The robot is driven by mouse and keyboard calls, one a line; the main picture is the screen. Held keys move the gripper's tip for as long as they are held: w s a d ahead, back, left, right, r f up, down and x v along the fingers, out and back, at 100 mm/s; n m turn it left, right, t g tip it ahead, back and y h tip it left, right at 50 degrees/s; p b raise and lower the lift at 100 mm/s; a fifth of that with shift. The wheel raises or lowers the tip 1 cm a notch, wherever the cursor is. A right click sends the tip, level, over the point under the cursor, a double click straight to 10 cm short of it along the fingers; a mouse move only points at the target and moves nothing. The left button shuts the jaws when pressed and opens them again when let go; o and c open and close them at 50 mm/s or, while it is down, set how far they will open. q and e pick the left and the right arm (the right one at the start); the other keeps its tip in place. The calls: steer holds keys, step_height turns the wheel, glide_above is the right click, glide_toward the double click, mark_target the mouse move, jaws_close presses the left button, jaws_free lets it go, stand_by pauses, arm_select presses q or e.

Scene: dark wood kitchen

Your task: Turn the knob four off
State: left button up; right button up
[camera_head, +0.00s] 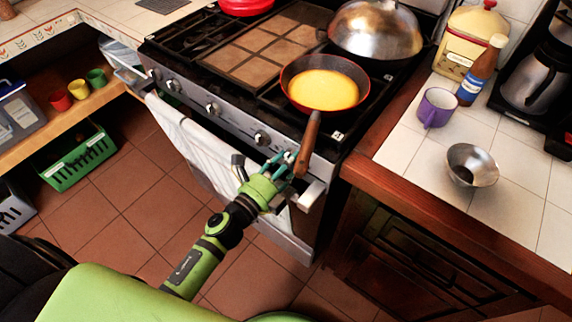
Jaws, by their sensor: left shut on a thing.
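The stove (235,125) has a row of silver knobs along its front panel, with one clearly visible knob (262,138) just left of my left gripper. My left gripper (286,163) is at the right end of the panel, its fingers closed at a stove knob that they hide. The knob's angle cannot be seen. The pan's wooden handle (309,139) hangs over the panel just right of the fingers. My right gripper is not in view.
The pan (289,82) with yellow liquid sits on the front right burner, a metal dome (376,30) behind it. A white towel (190,140) hangs on the oven front. The right counter holds a purple mug (437,107) and metal bowl (472,163).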

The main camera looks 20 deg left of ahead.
arm_select(q)
steer(key=m, duration=0.1)
steer(key=m+b, duration=0.1)
steer(key=m, duration=0.2)
steer(key=shift+s+d+f, duration=0.15)
steer(key=shift+d+f, duration=0.1)
steer(key=shift+f, duration=0.15)
stand_by(0.4)
steer(key=o, duration=1.2)
steer(key=shift+c, duration=0.2)
steer(key=shift+s+a, duration=0.1)
steer(key=shift+s, duration=0.1)
steer(key=v, duration=1.1)
steer(key=shift+s+r, duration=0.25)
steer(key=shift+a, duration=0.1)
